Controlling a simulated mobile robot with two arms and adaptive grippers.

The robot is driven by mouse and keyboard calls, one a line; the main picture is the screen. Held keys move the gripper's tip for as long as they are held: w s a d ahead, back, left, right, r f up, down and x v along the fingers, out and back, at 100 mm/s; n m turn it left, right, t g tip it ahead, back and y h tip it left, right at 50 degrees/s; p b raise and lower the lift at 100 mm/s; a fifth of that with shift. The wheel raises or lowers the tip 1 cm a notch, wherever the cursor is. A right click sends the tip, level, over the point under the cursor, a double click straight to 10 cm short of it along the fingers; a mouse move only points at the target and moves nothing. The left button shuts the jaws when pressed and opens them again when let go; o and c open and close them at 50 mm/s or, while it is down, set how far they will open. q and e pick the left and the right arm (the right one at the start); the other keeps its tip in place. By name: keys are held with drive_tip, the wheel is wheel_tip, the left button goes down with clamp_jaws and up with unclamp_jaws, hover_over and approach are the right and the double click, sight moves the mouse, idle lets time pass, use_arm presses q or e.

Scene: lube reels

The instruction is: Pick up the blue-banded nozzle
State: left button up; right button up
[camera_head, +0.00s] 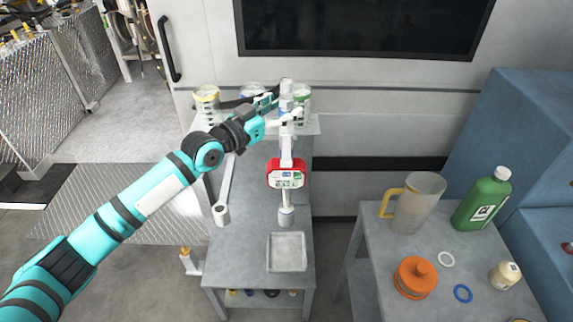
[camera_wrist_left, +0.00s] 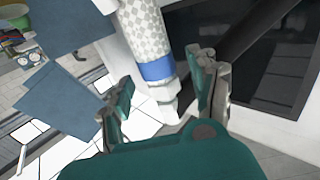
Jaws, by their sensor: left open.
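The blue-banded nozzle (camera_wrist_left: 145,32) shows in the left wrist view as a white, knurled cylinder with a blue band near its lower end. In the head view, the white nozzle (camera_head: 286,92) stands upright at the back of the narrow grey bench, partly hidden by my gripper. My left gripper (camera_head: 287,110) is open around or just beside it. In the left wrist view, the fingers (camera_wrist_left: 164,88) lie on both sides of the nozzle's lower end, with gaps showing. Contact cannot be told. My right gripper is not in view.
Yellow-topped (camera_head: 206,97) and green-topped (camera_head: 302,94) containers flank the gripper. The right table holds a pitcher (camera_head: 418,204), a green bottle (camera_head: 482,204) and an orange container (camera_head: 415,280).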

use_arm(q)
drive_tip(key=shift+w+d+f, duration=0.1)
drive_tip(key=shift+w+d, duration=0.1)
drive_tip(key=shift+d, duration=0.05)
drive_tip(key=shift+a, duration=0.15)
drive_tip(key=c, duration=0.3)
clamp_jaws()
drive_tip(key=shift+r, duration=0.25)
